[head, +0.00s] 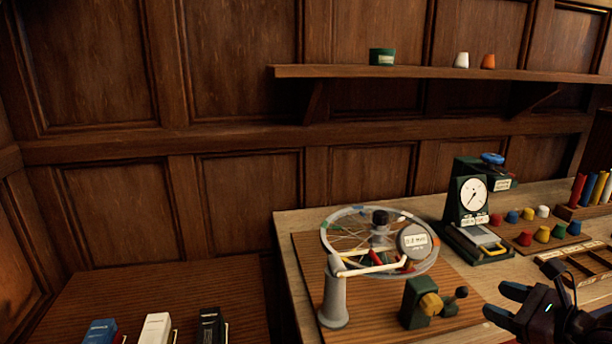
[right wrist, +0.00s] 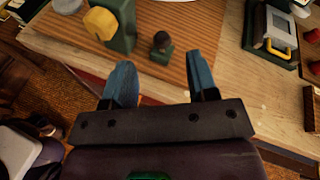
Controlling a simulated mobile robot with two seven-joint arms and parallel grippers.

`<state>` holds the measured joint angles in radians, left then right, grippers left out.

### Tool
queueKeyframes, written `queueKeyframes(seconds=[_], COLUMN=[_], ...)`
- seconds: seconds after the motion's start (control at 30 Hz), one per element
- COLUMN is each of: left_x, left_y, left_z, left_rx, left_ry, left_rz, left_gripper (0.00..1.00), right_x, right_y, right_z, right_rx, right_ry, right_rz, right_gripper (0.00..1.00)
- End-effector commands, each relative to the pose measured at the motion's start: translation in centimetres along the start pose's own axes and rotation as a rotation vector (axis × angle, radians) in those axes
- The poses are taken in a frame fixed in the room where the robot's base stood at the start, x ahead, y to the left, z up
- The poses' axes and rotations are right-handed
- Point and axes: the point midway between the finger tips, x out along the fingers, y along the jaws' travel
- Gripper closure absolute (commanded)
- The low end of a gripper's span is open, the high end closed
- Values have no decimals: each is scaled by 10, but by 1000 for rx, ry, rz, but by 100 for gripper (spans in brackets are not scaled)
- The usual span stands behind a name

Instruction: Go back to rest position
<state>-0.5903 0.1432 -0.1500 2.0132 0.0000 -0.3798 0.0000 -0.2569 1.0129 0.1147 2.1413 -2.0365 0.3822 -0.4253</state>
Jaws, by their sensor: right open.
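My right gripper (head: 507,305) is at the lower right of the head view, above the front edge of the workbench. In the right wrist view the right gripper (right wrist: 162,85) has its two blue fingertips well apart, with nothing between them. Beyond the fingertips stand a small dark knob on a green base (right wrist: 161,46) and a green block with a yellow knob (right wrist: 118,22). My left gripper does not show in either view.
The workbench (head: 292,222) carries a spoked wheel on a stand (head: 333,295), a dial gauge (head: 472,196), coloured knobs (head: 543,234) and a wooden compartment tray (head: 590,262). A lower table (head: 150,280) at left holds several boxes. A wall shelf (head: 420,73) runs above.

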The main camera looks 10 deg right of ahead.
Motion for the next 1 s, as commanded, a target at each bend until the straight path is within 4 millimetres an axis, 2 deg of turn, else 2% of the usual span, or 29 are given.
queueKeyframes(seconds=[0.23,0.33,0.47,0.57,0.77,0.87,1.0], left_x=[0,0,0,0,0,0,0], left_y=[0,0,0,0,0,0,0], left_z=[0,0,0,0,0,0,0], left_rx=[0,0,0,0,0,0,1], left_ry=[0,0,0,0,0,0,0], left_rz=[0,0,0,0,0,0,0], left_gripper=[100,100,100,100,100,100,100], right_x=[0,0,-1,-2,-3,-4,-4], right_y=[2,3,5,8,22,37,70], right_z=[19,17,5,-10,-57,-85,-129], right_rx=[485,717,1033,1282,1795,2055,2422], right_ry=[-185,-251,-325,-374,-452,-481,-505], right_rz=[32,34,23,2,-77,-135,-237], right_gripper=[47,47,47,47,47,47,47])
